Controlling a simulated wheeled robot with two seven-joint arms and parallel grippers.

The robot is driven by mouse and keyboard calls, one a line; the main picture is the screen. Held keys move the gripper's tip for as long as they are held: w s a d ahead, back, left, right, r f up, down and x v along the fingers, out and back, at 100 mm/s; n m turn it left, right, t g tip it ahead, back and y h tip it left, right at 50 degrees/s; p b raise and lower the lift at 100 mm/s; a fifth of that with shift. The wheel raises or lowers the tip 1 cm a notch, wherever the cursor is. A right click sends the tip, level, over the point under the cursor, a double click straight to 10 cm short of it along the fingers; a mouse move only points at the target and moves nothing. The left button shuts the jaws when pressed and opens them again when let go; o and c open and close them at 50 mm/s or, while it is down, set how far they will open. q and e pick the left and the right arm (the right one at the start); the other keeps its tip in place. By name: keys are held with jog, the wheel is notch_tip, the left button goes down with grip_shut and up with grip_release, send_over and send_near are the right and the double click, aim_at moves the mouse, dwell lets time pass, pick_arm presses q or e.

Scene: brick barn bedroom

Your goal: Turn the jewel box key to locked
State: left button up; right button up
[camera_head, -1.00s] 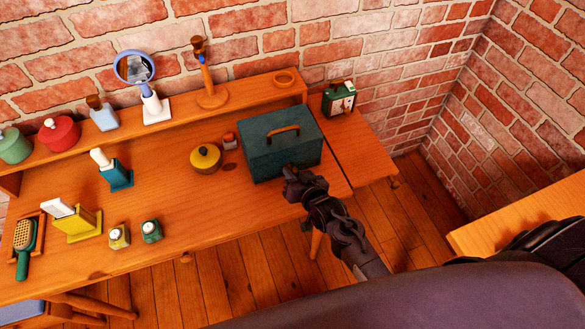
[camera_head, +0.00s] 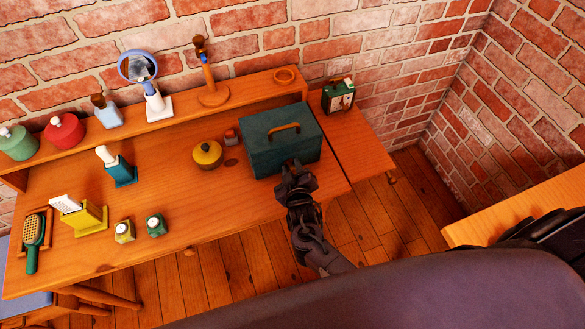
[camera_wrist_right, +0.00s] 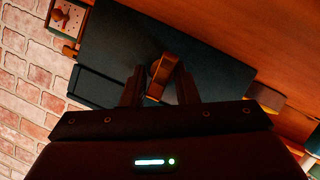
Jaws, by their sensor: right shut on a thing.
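The teal jewel box (camera_head: 262,155) stands at the right of the desk, its orange handle (camera_head: 284,128) on the lid. My right gripper (camera_head: 292,172) is at the front face of the box. In the right wrist view, which is turned nearly upside down, the jewel box (camera_wrist_right: 215,60) fills the middle. A brass-brown key (camera_wrist_right: 163,75) stands out from its front between the fingers of my right gripper (camera_wrist_right: 160,90), which is shut on it. The key looks tilted in that view. The keyhole is hidden, and the fingers hide the key in the head view. My left gripper is not in view.
The raised shelf (camera_head: 180,118) runs behind, against the brick wall.

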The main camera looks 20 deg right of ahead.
jog(key=shift+o, duration=0.3)
jog(key=shift+s+f+n+h, duration=0.2)
jog(key=shift+n+h, duration=0.1)
jog(key=shift+n, duration=0.1)
jog(key=o, duration=1)
jog(key=shift+w, duration=0.2)
jog(key=shift+c, duration=0.2)
jog(key=shift+a, duration=0.1)
jog(key=shift+r, duration=0.1)
jog(key=v, duration=0.7)
jog(key=shift+s+r+b, duration=0.1)
jog(key=shift+s+b, duration=0.3)
